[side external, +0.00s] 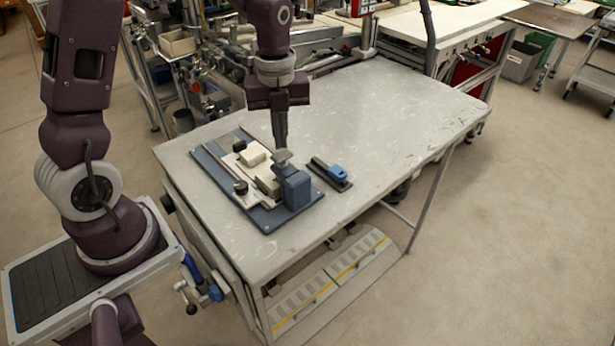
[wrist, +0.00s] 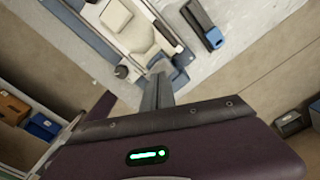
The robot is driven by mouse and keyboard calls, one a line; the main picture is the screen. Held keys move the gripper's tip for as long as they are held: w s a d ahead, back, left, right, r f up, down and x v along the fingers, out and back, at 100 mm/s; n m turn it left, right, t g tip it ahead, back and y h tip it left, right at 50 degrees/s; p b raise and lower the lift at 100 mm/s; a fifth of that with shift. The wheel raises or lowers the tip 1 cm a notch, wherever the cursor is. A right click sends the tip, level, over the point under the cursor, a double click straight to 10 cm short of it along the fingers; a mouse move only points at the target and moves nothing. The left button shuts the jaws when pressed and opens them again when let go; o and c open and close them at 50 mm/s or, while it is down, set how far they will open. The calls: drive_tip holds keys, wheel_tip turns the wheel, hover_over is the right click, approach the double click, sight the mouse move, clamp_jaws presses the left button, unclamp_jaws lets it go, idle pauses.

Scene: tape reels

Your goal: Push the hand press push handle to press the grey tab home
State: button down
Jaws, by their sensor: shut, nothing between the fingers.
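The hand press stands on a blue base plate (side external: 213,160) on the table, with a dark blue block (side external: 294,190) at its near right end. A small grey push handle (side external: 283,157) sticks up beside this block. My gripper (side external: 281,146) is shut and empty, pointing down with its tips right at the handle's top; I cannot tell whether they touch. In the wrist view my shut fingers (wrist: 160,80) cover part of the press, near the blue block (wrist: 180,78). Cream blocks (side external: 251,158) sit along the press. I cannot make out the grey tab for certain.
A black and blue hand tool (side external: 331,174) lies right of the press; it also shows in the wrist view (wrist: 205,25). A dark round knob (side external: 241,187) stands on the press's left side. The table (side external: 390,110) is clear to the right and back.

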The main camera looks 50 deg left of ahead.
sight(282, 154)
drive_tip(key=shift+f, duration=1.55)
idle(5.4)
drive_tip(key=shift+r, duration=3.55)
